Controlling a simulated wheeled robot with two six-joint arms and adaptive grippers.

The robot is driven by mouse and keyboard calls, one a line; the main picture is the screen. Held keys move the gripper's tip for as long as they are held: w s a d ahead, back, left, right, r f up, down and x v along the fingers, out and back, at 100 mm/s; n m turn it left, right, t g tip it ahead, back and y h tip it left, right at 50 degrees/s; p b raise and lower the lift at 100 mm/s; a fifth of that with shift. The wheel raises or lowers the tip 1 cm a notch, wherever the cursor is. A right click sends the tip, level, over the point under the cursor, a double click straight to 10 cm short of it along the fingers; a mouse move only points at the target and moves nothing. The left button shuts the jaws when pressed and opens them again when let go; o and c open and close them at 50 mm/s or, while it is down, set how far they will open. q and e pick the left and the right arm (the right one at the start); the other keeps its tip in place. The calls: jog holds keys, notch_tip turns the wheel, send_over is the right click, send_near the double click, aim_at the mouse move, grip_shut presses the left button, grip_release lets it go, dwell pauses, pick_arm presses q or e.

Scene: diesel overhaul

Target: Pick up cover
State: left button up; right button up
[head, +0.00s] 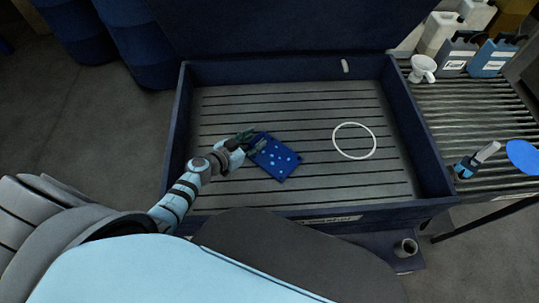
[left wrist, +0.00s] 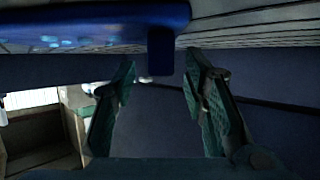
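The cover (head: 276,157) is a dark blue plate with several light blue spots. It is in the slatted basin, left of the middle. In the left wrist view the cover (left wrist: 90,28) fills the upper left, and a small blue tab (left wrist: 160,51) hangs down from it. My left gripper (head: 253,143) is at the cover's left edge in the head view. In the left wrist view my left gripper (left wrist: 162,72) has its two green fingers apart, with the tab between and just beyond the tips. I see no clear contact. My right gripper is not in view.
The basin (head: 178,130) has raised dark blue walls. A white ring (head: 354,141) lies on its slats to the right. A ribbed bench (head: 470,115) on the right holds jugs (head: 458,53), a white funnel (head: 423,69), a blue-and-grey tool (head: 475,161) and a blue disc (head: 522,156).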

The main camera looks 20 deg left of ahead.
pick_arm(q)
jog(key=shift+w+d+f, duration=0.2)
jog(key=shift+w+f, duration=0.4)
jog(key=shift+w, duration=0.25)
jog(key=shift+r, duration=0.1)
grip_shut()
jog(key=shift+r, duration=0.15)
